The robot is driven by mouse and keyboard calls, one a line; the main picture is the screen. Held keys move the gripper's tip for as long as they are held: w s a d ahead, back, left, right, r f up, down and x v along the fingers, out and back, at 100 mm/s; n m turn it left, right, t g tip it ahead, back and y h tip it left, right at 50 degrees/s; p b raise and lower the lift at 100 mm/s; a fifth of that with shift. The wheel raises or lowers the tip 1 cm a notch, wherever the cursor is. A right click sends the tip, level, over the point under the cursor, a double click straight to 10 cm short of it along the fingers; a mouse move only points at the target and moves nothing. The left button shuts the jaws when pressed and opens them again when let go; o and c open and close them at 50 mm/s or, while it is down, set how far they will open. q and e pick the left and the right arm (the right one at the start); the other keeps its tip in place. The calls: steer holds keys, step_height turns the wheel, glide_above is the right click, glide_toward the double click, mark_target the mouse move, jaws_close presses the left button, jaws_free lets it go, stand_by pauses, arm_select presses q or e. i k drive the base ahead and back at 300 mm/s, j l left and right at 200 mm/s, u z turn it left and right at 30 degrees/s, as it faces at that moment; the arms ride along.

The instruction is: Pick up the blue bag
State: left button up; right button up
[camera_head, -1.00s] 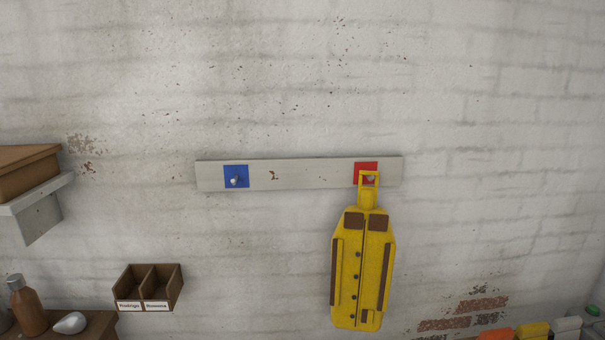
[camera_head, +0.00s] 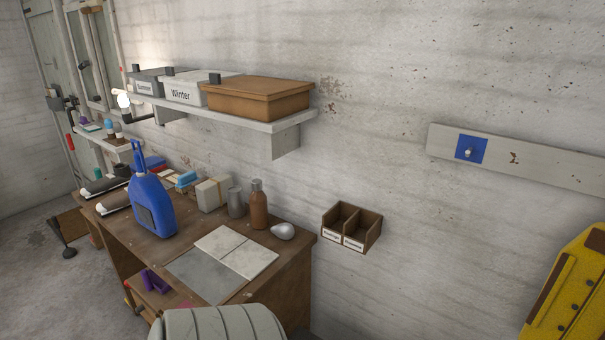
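The blue bag (camera_head: 153,205) stands upright on the brown wooden table (camera_head: 288,262), towards its left part. It has a narrow loop handle at the top and a dark patch on its front. Nothing holds it. Neither of my grippers shows in the head view, so their state is hidden.
A wall shelf (camera_head: 285,126) with boxes hangs above the table. A bottle (camera_head: 258,206), a grey can (camera_head: 235,202) and pale tiles (camera_head: 236,252) are on the table. A rounded grey-green object (camera_head: 220,325) stands in front.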

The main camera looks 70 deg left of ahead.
mark_target(153, 205)
steer(key=u, duration=3.15)
